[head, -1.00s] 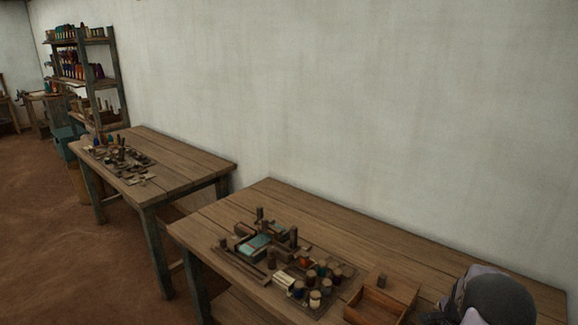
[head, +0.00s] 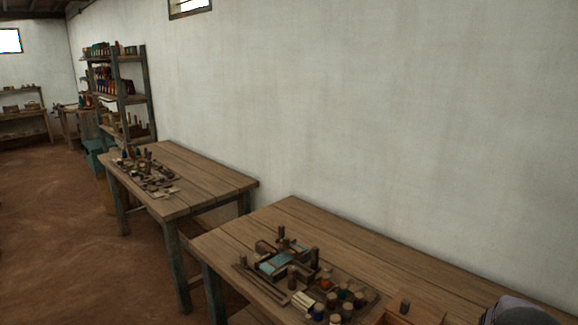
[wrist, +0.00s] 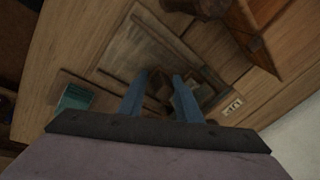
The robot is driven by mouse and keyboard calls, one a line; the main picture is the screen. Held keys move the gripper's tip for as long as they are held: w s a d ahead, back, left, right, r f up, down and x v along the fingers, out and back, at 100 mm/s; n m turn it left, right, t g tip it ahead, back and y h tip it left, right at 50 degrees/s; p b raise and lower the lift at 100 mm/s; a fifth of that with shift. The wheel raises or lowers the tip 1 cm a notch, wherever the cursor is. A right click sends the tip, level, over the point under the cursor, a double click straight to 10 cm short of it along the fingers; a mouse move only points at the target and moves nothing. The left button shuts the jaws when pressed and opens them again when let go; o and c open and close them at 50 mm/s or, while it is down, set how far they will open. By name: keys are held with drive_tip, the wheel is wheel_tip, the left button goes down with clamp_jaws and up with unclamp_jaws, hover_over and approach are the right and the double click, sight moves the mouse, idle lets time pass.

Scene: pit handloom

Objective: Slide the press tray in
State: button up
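No press tray can be picked out for certain. In the head view, a small wooden frame with a teal panel (head: 276,263) lies on the near table among small blocks and pegs. In the wrist view, my gripper (wrist: 162,80) points down over wooden boards, its two blue fingers apart. A dark rounded thing lies between or beyond the fingertips; I cannot tell whether they touch it. A flat framed wooden panel (wrist: 140,52) lies just beyond the fingers, and a teal patch (wrist: 76,97) is to their left.
Several small round-topped jars (head: 345,297) stand at the near table's (head: 330,240) front. An open wooden box (head: 400,318) is cut by the lower edge. A second table (head: 200,172) with small parts stands behind left, before a shelf (head: 122,90). A pale wall runs behind.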

drive_tip(key=o, duration=0.6)
drive_tip(key=shift+w, duration=0.1)
drive_tip(key=shift+c, duration=0.2)
drive_tip(key=shift+r+p, duration=2.15)
drive_tip(key=shift+r, duration=1.15)
drive_tip(key=s+a+r+n+y+p, duration=0.1)
drive_tip(key=s+a+r+n+p, duration=0.1)
drive_tip(key=a+r+n, duration=0.5)
drive_tip(key=s+a+r+n+p, duration=0.2)
drive_tip(key=a+r, duration=0.2)
drive_tip(key=a, duration=0.8)
drive_tip(key=s+a+r+n+g+y+p, duration=0.15)
drive_tip(key=s+a+r+n+p, duration=0.3)
drive_tip(key=s+a+n, duration=0.9)
wheel_tip(320, 180, down, 29)
drive_tip(key=s+m+b, duration=0.1)
drive_tip(key=s+b, duration=0.1)
drive_tip(key=b, duration=2.8)
drive_tip(key=shift+s+a+r+m, duration=0.2)
drive_tip(key=shift+s+a+m, duration=0.1)
drive_tip(key=shift+a+m, duration=0.05)
